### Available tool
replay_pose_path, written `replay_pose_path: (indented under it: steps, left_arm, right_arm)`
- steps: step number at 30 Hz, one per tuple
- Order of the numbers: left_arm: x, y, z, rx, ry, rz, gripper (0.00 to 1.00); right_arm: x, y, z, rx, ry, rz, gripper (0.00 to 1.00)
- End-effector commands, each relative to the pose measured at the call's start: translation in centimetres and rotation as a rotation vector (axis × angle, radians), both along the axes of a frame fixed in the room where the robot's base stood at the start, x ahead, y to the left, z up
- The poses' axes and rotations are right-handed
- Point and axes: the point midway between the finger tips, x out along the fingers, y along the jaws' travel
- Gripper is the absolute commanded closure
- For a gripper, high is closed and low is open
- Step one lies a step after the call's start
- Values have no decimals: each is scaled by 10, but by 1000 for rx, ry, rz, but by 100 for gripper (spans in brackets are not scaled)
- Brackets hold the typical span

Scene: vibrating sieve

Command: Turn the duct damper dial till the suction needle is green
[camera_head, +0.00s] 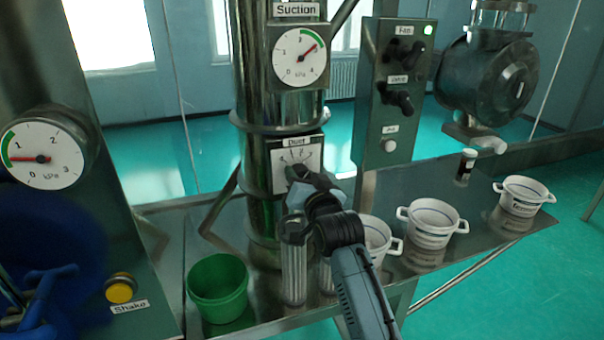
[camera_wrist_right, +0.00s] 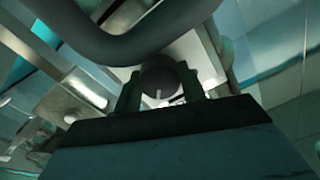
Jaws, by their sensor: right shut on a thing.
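The duct damper dial (camera_head: 293,172) sits on a white scale plate (camera_head: 311,155) labelled Duct, on the front of a steel pipe. My right gripper (camera_head: 300,182) is shut on the dial and hides most of it in the head view. The right wrist view shows the round dark dial (camera_wrist_right: 158,78) with a pale pointer line between the two fingers (camera_wrist_right: 160,92). The suction gauge (camera_head: 299,57) is above, and its red needle points up and right, with its tip at the green band on the upper right. My left gripper is not in view.
A second gauge (camera_head: 43,158) stands at left, above a yellow Shake button (camera_head: 120,288). A control box (camera_head: 391,95) with Fan and Valve knobs is at right.

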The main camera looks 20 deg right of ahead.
Motion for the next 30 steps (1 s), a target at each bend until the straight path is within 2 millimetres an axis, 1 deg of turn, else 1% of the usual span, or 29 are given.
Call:
replay_pose_path:
  steps: [7,19,20,24,30]
  left_arm:
    - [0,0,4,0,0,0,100]
    - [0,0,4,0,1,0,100]
    - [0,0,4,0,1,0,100]
    - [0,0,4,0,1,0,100]
    - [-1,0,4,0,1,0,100]
  right_arm:
    - [0,0,0,60,2,1,82]
    - [0,0,0,68,2,1,82]
    - [0,0,0,68,2,1,57]
    - [0,0,0,67,2,1,38]
    - [0,0,0,65,2,0,37]
